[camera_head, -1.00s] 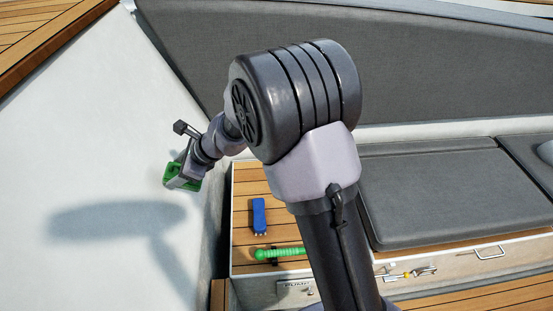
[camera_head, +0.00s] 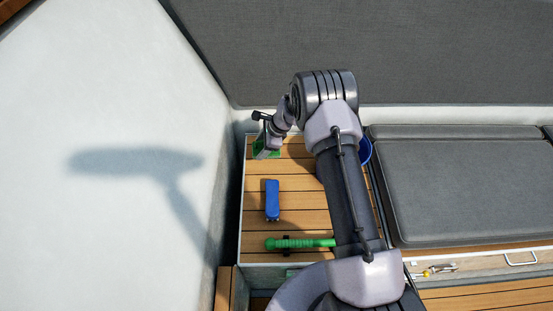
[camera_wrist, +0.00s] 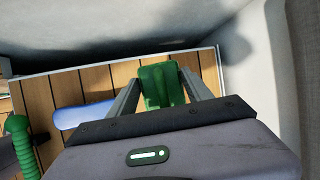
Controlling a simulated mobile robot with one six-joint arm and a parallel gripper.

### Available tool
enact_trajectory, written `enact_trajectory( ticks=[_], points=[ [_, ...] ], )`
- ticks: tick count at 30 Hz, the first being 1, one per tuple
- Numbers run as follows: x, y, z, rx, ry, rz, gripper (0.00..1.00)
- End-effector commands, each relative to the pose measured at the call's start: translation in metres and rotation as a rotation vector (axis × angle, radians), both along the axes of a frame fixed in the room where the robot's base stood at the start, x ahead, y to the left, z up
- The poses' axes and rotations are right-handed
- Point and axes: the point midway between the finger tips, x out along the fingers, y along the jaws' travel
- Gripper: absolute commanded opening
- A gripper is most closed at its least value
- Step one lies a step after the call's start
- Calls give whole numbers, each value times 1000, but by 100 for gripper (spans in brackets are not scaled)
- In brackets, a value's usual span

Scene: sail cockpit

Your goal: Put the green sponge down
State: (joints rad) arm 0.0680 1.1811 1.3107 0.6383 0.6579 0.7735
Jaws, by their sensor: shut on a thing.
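The green sponge (camera_wrist: 162,84) is between the two fingers of my gripper (camera_wrist: 164,90) in the wrist view, and the gripper is shut on it. In the head view the sponge (camera_head: 268,154) shows as a green patch at my gripper (camera_head: 266,148), over the far left corner of the slatted wooden seat (camera_head: 310,213). Part of the sponge is hidden by the gripper. I cannot tell whether the sponge touches the wood.
A blue object (camera_head: 272,200) lies on the slats nearer to me, with a green ribbed handle-like thing (camera_head: 300,243) in front of it. A blue round container (camera_head: 365,150) is partly hidden behind my arm. A grey cushion (camera_head: 460,190) lies to the right; a white wall rises at left.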

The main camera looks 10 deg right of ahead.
Motion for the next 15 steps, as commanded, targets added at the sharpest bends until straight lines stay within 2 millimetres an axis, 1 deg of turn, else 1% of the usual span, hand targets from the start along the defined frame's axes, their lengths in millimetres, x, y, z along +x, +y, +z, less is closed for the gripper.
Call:
enact_trajectory(
  ticks=[1, 3, 6, 15],
  points=[
    [9, -11, -6, -7, 0, -12, 0],
    [20, -24, -9, -16, 2, -25, 0],
    [28, -33, -10, -22, 4, -34, 0],
    [30, -35, -10, -25, 5, -36, 0]
  ],
)
